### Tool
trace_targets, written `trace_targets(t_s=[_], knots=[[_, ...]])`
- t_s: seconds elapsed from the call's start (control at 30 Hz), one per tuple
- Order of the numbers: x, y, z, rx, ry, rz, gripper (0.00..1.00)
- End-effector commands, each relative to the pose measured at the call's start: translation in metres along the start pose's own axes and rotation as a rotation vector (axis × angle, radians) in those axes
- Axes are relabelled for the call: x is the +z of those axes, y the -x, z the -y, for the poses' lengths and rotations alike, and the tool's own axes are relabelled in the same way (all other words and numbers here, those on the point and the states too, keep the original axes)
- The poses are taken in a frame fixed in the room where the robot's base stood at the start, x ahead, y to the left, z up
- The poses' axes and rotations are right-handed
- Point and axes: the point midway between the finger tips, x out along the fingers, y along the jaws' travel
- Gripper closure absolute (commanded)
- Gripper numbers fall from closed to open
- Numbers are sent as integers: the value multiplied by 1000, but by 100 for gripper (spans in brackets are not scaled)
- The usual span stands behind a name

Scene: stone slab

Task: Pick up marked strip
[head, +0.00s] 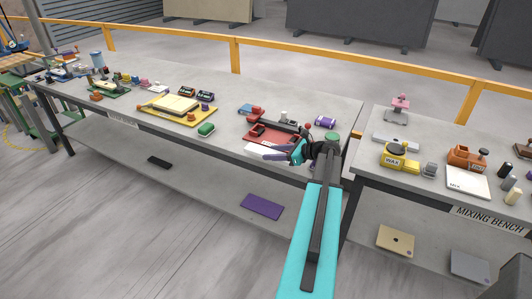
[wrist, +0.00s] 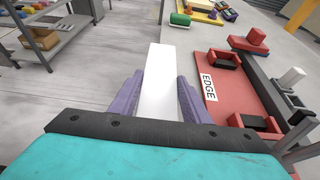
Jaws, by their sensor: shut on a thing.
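A plain white strip (wrist: 162,85) lies lengthwise between the purple fingers of my gripper (wrist: 160,94) in the wrist view, and its far end reaches past the fingertips. No mark shows on the face I see. In the head view the strip (head: 257,148) juts out left of my gripper (head: 277,155), near the front edge of the long bench. My gripper is shut on the strip. The part deep between the fingers is hidden by my wrist.
A red tray labelled EDGE (wrist: 225,75) stands close on the right in the wrist view. A green block (head: 206,130) and a yellow tray (head: 157,109) are farther left on the bench. The mixing bench (head: 425,194) stands right, across a gap.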

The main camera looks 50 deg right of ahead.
Motion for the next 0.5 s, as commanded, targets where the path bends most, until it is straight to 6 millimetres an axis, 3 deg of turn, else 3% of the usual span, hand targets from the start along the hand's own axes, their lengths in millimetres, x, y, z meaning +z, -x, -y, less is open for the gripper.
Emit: trace_targets(t_s=[0.23, 0.5], knots=[[-14, 43, -20, -3, 0, 1, 93], [-21, 72, -33, -1, 1, 2, 93]])
